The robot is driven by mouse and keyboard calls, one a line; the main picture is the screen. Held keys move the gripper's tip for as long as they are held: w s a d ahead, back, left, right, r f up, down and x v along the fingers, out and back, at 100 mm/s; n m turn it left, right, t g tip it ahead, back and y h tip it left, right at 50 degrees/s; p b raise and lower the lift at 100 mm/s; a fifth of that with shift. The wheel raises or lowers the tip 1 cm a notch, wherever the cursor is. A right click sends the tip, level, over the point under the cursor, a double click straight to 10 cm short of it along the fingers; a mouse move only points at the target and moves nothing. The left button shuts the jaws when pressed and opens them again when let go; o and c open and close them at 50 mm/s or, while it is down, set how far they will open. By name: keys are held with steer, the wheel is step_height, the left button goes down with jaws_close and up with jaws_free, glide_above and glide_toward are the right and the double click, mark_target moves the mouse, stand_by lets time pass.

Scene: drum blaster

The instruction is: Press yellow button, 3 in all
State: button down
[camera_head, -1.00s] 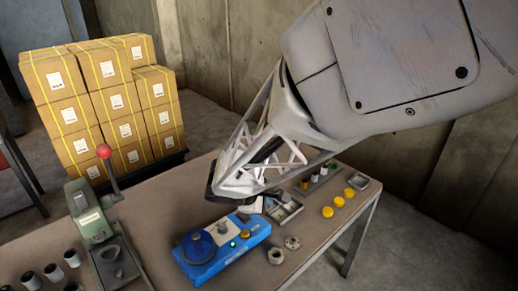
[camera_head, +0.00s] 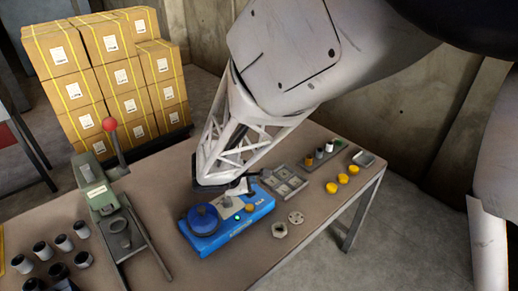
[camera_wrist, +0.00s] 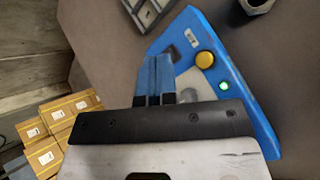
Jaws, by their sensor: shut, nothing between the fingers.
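The yellow button (camera_head: 249,208) sits on top of the blue box (camera_head: 228,236), near a lit green lamp (camera_wrist: 197,85) and a large blue round knob (camera_head: 203,217). In the wrist view the button (camera_wrist: 205,60) is fully visible and unobstructed. My gripper (camera_head: 241,187) is shut and empty, close to the rear part of the blue box. In the wrist view its fingertips (camera_wrist: 160,62) lie left of the button, apart from it in the picture. Their height above the box is hard to tell.
A press with a red-knobbed lever (camera_head: 109,124) and several dark cylinders (camera_head: 63,242) stand left. A grey tray (camera_head: 287,182), a hex nut (camera_head: 280,230), a round disc (camera_head: 296,217) and yellow caps (camera_head: 343,178) lie right. Stacked cartons (camera_head: 110,75) stand behind.

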mark_target(250, 208)
steer(key=shift+f, duration=4.3)
steer(key=shift+f, duration=0.9)
steer(key=shift+r, duration=0.85)
steer(key=shift+r, duration=0.1)
steer(key=shift+r, duration=2.45)
